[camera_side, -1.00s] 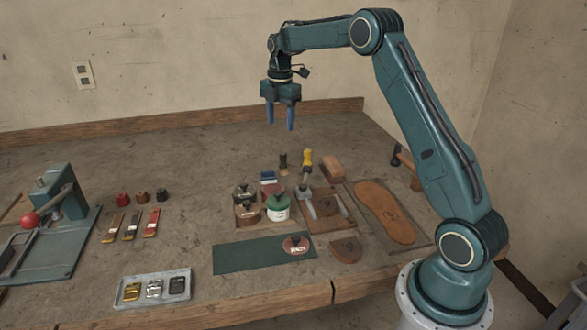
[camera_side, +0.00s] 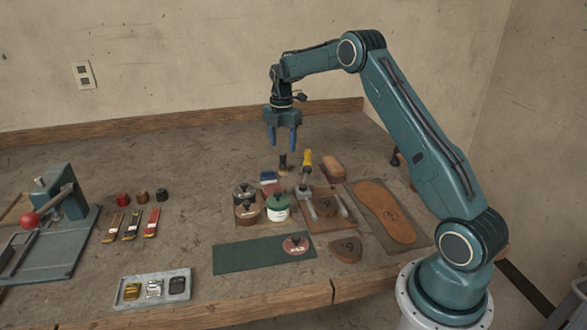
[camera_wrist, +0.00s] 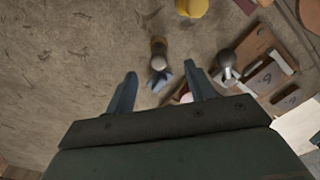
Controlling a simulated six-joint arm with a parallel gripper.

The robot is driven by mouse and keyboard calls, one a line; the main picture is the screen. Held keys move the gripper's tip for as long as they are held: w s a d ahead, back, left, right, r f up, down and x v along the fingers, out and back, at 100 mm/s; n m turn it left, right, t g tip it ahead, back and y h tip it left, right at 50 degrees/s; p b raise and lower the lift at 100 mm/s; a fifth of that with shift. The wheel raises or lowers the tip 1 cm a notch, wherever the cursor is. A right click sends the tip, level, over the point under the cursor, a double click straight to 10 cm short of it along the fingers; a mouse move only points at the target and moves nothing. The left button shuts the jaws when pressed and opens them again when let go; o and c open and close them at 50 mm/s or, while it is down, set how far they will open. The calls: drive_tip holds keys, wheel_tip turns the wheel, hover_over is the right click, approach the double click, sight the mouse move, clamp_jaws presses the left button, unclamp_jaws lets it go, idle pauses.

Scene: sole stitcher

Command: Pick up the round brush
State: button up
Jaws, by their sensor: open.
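A small dark upright piece (camera_side: 283,161), which looks like the round brush, stands at the back of the tool group in the side view. In the wrist view what looks like the same brush (camera_wrist: 158,50) shows just ahead of the fingers, dark with a pale rounded end. My gripper (camera_side: 282,148) is open and empty above the brush; its blue fingers also show in the wrist view (camera_wrist: 160,70), spread to either side of the brush's line. The side view shows the fingertips near the brush's top; I cannot tell the exact gap.
A yellow-handled tool (camera_side: 307,160) stands close on the right. A brown block (camera_side: 332,167) lies to the right. The table behind and left of the brush is clear.

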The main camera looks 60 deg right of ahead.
sight(283, 163)
drive_tip(key=shift+f, duration=1.5)
drive_tip(key=shift+f, duration=0.15)
drive_tip(key=shift+w+d+f, duration=0.1)
drive_tip(key=shift+f, duration=2.4)
drive_tip(key=shift+c, duration=0.4)
drive_tip(key=c, duration=1)
